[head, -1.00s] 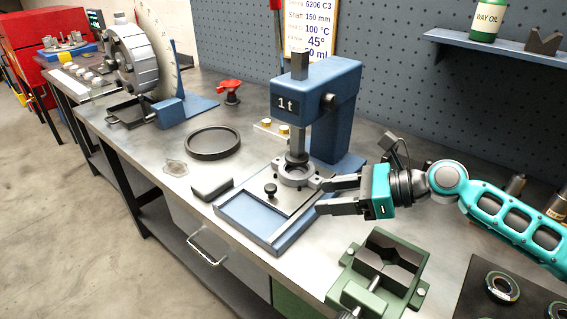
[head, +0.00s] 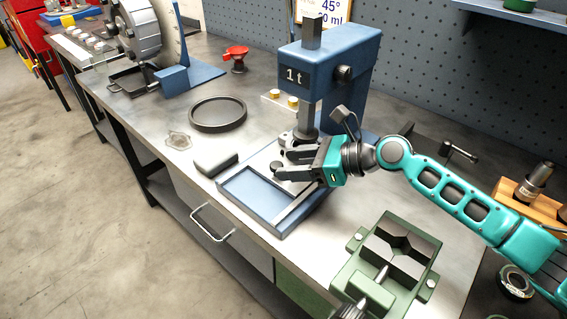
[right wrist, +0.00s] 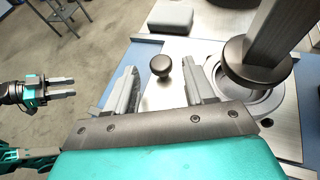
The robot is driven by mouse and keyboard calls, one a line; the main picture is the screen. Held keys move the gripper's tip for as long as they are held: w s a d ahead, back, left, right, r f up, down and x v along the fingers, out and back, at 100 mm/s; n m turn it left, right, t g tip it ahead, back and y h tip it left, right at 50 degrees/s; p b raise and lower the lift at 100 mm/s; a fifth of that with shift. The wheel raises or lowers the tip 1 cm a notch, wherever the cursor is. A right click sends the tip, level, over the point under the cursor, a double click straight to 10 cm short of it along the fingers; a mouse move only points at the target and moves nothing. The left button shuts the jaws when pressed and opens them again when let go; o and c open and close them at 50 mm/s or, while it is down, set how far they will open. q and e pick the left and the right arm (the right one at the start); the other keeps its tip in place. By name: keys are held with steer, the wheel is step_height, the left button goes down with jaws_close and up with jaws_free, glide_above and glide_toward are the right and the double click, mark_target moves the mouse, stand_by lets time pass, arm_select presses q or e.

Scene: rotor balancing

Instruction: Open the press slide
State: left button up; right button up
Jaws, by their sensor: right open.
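The blue bench press (head: 330,62), marked "1t", stands on the workbench. Its steel slide plate (right wrist: 155,97) lies under the ram, with the blue recess of the base (head: 255,192) bare in front. A dark round knob (right wrist: 161,66) stands on the plate. My right gripper (head: 281,163) is open and low over the plate. In the right wrist view the knob is between its fingertips, with space on both sides. A grey ring-shaped part (right wrist: 264,97) sits under the ram, right of the fingers. My left gripper (right wrist: 62,90) is open and empty, away from the press.
A green vise (head: 390,260) stands in front of the press at right. A grey block (head: 216,164) lies close to the base's left side. A black ring (head: 217,114) and a red-topped item (head: 236,56) are farther left. A drawer handle (head: 212,223) juts from the bench front.

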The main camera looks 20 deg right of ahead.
steer(key=shift+x, duration=1.35)
steer(key=shift+c, duration=0.3)
jaws_close()
